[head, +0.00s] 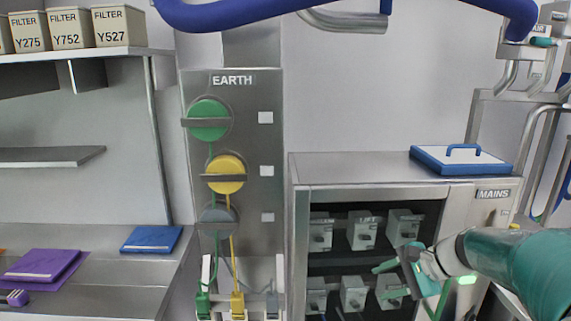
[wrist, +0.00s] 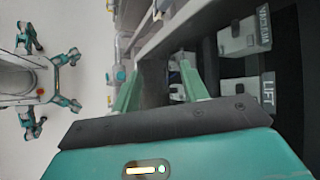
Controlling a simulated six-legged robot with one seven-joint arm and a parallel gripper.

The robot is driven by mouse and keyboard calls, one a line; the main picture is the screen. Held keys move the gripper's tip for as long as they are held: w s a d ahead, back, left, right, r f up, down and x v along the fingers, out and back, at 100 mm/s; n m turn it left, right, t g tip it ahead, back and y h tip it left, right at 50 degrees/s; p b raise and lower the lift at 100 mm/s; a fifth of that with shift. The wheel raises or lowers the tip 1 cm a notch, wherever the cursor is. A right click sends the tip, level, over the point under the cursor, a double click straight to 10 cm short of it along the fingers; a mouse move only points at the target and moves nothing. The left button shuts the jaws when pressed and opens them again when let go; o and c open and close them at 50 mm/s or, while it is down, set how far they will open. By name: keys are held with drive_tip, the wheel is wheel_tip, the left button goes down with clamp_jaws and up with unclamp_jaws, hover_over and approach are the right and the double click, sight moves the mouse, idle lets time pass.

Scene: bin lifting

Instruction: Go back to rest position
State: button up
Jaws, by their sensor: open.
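My gripper (head: 383,281) is at the lower right of the head view, at the open front of the metal cabinet (head: 400,171). Its two green fingers are apart with nothing between them. In the wrist view my gripper (wrist: 160,72) points along the cabinet's edge, with both fingers spread and empty. Grey boxes with handles (head: 362,230) stand on two levels inside the cabinet. One box labelled LIFT (wrist: 246,90) shows close at the right of the wrist view. My arm hides part of the cabinet's right side.
A white lid with a blue rim (head: 460,159) lies on the cabinet top. The EARTH panel (head: 265,135) with green and yellow knobs stands to the left. Shelves hold filter boxes (head: 119,26) and a blue packet (head: 151,239). Pipes (head: 546,130) run at the right.

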drive_tip(key=s+a+r+n+h, duration=0.1)
drive_tip(key=s+a+n+h, duration=0.3)
drive_tip(key=s+n, duration=0.3)
drive_tip(key=s+a+r+n+h, duration=0.2)
drive_tip(key=s+n, duration=0.4)
drive_tip(key=s, duration=0.9)
drive_tip(key=shift+a+n+t+h, duration=0.4)
drive_tip(key=shift+a+h, duration=0.5)
drive_tip(key=shift+a, duration=0.05)
drive_tip(key=shift+s, duration=0.1)
